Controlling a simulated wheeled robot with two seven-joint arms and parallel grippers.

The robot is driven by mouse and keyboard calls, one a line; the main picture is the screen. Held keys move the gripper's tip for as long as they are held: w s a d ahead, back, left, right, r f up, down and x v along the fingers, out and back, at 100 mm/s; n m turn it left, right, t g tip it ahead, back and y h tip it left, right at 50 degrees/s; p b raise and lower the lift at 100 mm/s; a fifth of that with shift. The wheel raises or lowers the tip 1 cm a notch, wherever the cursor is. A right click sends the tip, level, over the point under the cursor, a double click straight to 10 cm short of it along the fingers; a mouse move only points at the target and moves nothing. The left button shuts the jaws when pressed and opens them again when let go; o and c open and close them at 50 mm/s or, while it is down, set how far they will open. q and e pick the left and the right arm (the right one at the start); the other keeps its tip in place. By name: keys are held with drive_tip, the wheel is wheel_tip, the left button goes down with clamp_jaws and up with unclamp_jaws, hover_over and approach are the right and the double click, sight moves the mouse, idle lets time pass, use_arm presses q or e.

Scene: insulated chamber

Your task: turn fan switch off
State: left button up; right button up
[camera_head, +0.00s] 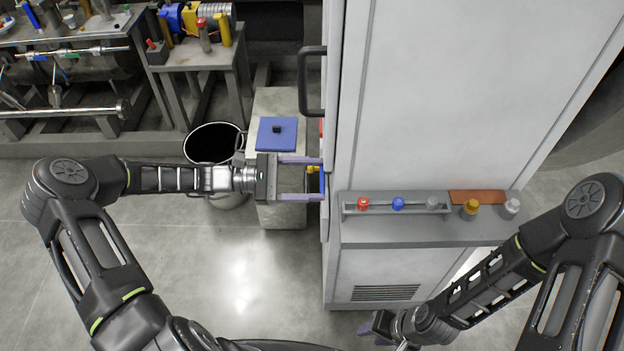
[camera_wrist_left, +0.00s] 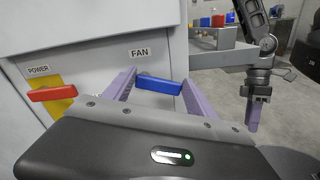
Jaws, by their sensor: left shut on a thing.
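The blue fan switch (camera_wrist_left: 158,85) is a bar-shaped handle on the cabinet's side, just below the FAN label (camera_wrist_left: 139,53). It lies roughly level in the left wrist view. My left gripper (camera_head: 320,178) reaches the cabinet's left side, and its two purple fingers (camera_wrist_left: 160,88) are shut on the blue handle, one at each end. In the head view the handle is mostly hidden by the cabinet edge and fingers. My right gripper (camera_head: 380,327) is low in front of the cabinet, away from the switch; its jaw gap is unclear.
A red power switch (camera_wrist_left: 52,93) on a yellow plate sits left of the fan switch in the wrist view. The white cabinet (camera_head: 460,90) has a ledge with colored knobs (camera_head: 398,203) and a black door handle (camera_head: 311,80). A bin (camera_head: 240,140) stands behind my left forearm.

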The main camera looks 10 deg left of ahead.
use_arm(q)
drive_tip(key=shift+w+a+f+m+b, duration=0.1)
drive_tip(key=shift+w+f+m+b, duration=0.25)
drive_tip(key=shift+m+b, duration=1.6)
drive_tip(key=shift+w+a+f+m+b, duration=0.15)
drive_tip(key=shift+f+m+b, duration=0.7)
drive_tip(key=shift+m, duration=1.85)
drive_tip(key=shift+w+f+m+b, duration=0.15)
drive_tip(key=shift+w+m+b, duration=0.15)
drive_tip(key=shift+m+b, duration=1.75)
drive_tip(key=shift+m+p, duration=0.3)
drive_tip(key=shift+m, duration=0.1)
drive_tip(key=o, duration=1.4)
drive_tip(key=shift+c, duration=0.2)
drive_tip(key=v, duration=0.7)
drive_tip(key=shift+a+b, duration=0.35)
drive_tip(key=shift+a, duration=0.05)
